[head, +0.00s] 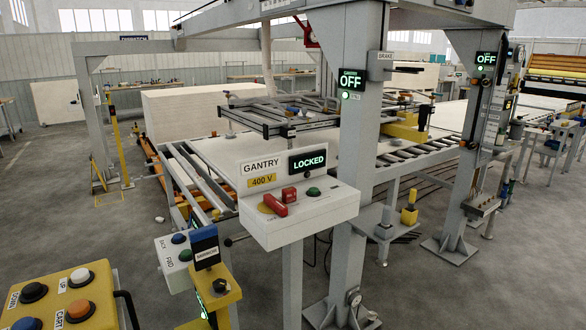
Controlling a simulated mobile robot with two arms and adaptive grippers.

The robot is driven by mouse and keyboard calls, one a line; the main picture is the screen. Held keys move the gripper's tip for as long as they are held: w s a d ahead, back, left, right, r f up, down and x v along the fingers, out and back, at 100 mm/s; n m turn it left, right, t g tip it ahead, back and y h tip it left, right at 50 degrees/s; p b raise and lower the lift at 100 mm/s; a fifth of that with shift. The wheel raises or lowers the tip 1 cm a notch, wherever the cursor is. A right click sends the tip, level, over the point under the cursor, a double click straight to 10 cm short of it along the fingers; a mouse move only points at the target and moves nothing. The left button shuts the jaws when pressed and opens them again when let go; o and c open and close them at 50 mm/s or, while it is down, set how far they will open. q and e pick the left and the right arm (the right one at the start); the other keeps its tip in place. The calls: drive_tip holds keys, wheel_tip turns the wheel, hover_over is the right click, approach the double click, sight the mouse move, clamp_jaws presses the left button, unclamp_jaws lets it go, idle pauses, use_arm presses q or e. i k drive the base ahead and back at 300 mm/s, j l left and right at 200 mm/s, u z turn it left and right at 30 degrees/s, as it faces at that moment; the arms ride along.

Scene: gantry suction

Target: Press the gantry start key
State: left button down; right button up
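The gantry control panel (322,208) is a light grey sloped box on a post in the middle of the head view. It carries a "GANTRY" label, a yellow "400 V" label and a lit display (308,162) reading "LOCKED". On its sloped face are a red rotary handle (275,204) on a yellow plate, a small red block (289,194) and a green round button (313,191). I cannot read a start label on any of these. A sign on the column behind reads "GANTRY OFF" (351,84). Neither of my grippers is in view.
A yellow box with several buttons (62,303) is at the lower left. A small box with "BACK" and "FWD" buttons (176,259) stands left of the panel. A grey column (358,190) rises right behind it. The suction frame (265,120) hangs over a roller table.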

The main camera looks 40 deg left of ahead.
sight(314, 190)
drive_tip(key=i+l+u, duration=0.75)
drive_tip(key=i, duration=0.2)
